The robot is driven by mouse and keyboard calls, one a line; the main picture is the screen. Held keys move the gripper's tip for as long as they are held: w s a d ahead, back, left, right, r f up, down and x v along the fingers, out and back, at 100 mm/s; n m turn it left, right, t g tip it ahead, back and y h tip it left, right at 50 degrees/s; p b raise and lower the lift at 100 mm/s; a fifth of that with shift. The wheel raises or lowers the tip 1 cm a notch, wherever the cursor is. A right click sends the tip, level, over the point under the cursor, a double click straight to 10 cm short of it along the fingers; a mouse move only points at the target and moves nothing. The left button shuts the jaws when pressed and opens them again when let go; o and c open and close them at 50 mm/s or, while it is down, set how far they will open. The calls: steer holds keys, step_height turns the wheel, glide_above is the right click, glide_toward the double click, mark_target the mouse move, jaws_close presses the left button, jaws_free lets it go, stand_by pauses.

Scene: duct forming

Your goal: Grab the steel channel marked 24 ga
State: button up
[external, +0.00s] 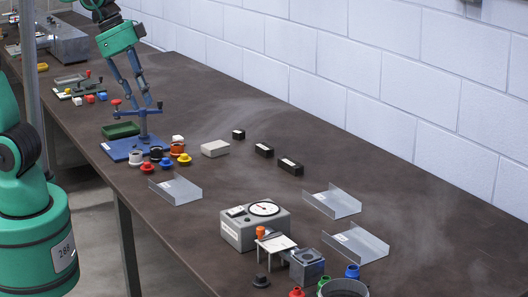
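Three open steel channels lie on the dark bench. One channel (176,189) is at centre left near the front edge, one (333,203) is to the right nearer the wall, and one (357,243) is further right and nearer the camera. Each carries a small white label, too small to read, so I cannot tell which is marked 24 ga. My gripper (140,101) points down at the upper left, well away from all three channels. Its two blue fingers look apart with nothing visible between them, over or in front of a blue stand (124,149).
Coloured knobs (180,152) cluster by the blue stand. Small black blocks (264,150) lie towards the wall (330,62). The right bench is fairly clear.

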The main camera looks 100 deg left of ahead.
steer(key=w+a+r+m+g+p, duration=0.1)
steer(key=w+p, duration=0.1)
steer(key=w, duration=0.6)
steer(key=w+a+r+m+p, duration=0.1)
steer(key=w+r+p, duration=0.15)
steer(key=w, duration=0.55)
steer(key=m+g+p, duration=0.4)
steer(key=m+p, duration=0.1)
steer(key=p, duration=0.8)
glide_above(342, 252)
step_height(342, 252, down, 28)
steer(key=shift+w+a+f, duration=0.1)
steer(key=shift+a+f, duration=0.05)
steer(key=shift+a, duration=0.25)
steer(key=shift+f, duration=0.15)
step_height(342, 252, down, 8)
steer(key=shift+r, duration=0.1)
steer(key=shift+f, duration=0.25)
steer(key=shift+f, duration=0.1)
